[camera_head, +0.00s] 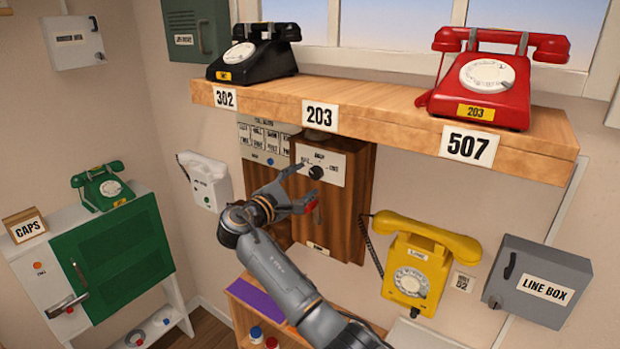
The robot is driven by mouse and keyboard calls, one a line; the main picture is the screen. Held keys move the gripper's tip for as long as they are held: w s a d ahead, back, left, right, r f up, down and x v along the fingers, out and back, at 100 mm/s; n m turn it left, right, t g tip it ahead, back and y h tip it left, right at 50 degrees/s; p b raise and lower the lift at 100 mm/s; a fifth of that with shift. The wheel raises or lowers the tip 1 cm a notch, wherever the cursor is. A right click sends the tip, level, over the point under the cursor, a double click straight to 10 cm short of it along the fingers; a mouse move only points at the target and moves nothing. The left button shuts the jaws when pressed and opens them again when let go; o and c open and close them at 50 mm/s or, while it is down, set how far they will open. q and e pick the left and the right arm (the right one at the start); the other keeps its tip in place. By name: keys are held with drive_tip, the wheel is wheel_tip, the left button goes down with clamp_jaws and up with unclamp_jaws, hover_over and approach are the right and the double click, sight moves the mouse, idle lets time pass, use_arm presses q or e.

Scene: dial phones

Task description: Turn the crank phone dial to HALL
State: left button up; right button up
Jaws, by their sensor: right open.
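The wooden crank phone (354,200) hangs on the wall below the shelf, near the middle of the head view. A pale plate (330,160) on its upper front carries a small black dial knob (316,172) with lettering around it, too small to read surely. My right gripper (305,190) is in front of the phone's left side, just below and left of the knob. Its fingers are open and I see nothing between them. A reddish part shows beside the fingertips. The arm and gripper hide the phone's lower left. My left gripper is not in view.
A wooden shelf (390,117) above bears a black phone (255,55) and a red phone (487,80). A yellow phone (420,265) and a grey line box (538,282) are at right. A white phone (205,182) and a green phone (103,188) are at left.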

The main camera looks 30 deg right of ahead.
drive_tip(key=v, duration=0.8)
drive_tip(key=shift+a, duration=0.15)
